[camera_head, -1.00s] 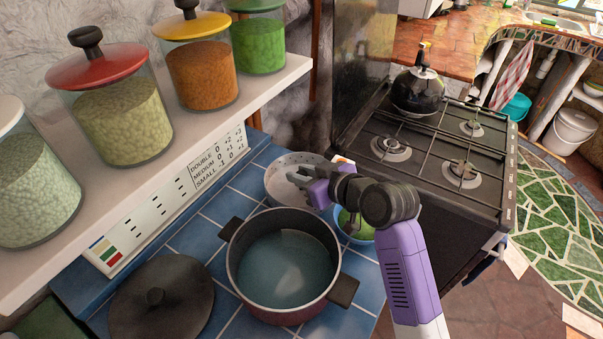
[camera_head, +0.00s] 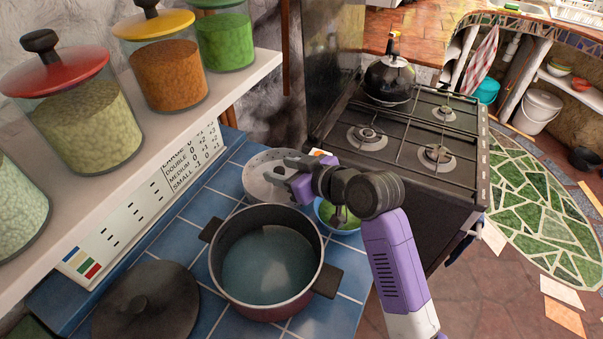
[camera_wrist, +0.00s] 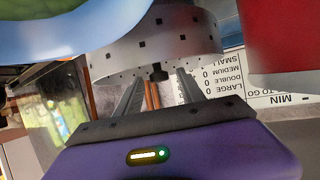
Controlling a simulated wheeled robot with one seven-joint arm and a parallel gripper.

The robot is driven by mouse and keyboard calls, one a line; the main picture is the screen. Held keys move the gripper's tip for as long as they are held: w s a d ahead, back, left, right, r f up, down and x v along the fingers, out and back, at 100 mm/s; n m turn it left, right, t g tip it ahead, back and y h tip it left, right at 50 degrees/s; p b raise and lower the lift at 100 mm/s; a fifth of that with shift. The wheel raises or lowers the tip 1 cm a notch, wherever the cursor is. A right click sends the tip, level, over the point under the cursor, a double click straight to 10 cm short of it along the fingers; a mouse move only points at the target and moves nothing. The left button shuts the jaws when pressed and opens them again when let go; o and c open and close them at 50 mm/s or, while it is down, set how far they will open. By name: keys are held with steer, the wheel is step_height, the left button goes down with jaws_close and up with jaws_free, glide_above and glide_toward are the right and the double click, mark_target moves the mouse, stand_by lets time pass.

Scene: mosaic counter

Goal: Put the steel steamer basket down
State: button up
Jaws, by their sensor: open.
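The steel steamer basket (camera_head: 258,186), a pale grey pan with small holes, sits on the blue tiled counter behind the pot. My gripper (camera_head: 281,168) is over its right part and hides some of it. In the wrist view the basket's perforated wall (camera_wrist: 190,45) is just beyond my fingertips (camera_wrist: 158,88). The two fingers stand apart, with a small dark knob of the basket seen between them. I cannot tell whether a finger touches it.
A dark red pot (camera_head: 266,310) of bluish liquid stands in front of the basket. A blue bowl (camera_head: 349,231) of greens is close on the right. A dark lid (camera_head: 150,300) lies at front left. A shelf (camera_head: 180,125) with jars overhangs the left. A stove (camera_head: 400,140) stands behind right.

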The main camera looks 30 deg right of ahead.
steer(key=v, duration=1)
steer(key=shift+s+b, duration=0.2)
steer(key=shift+b, duration=0.1)
steer(key=shift+d+r, duration=0.1)
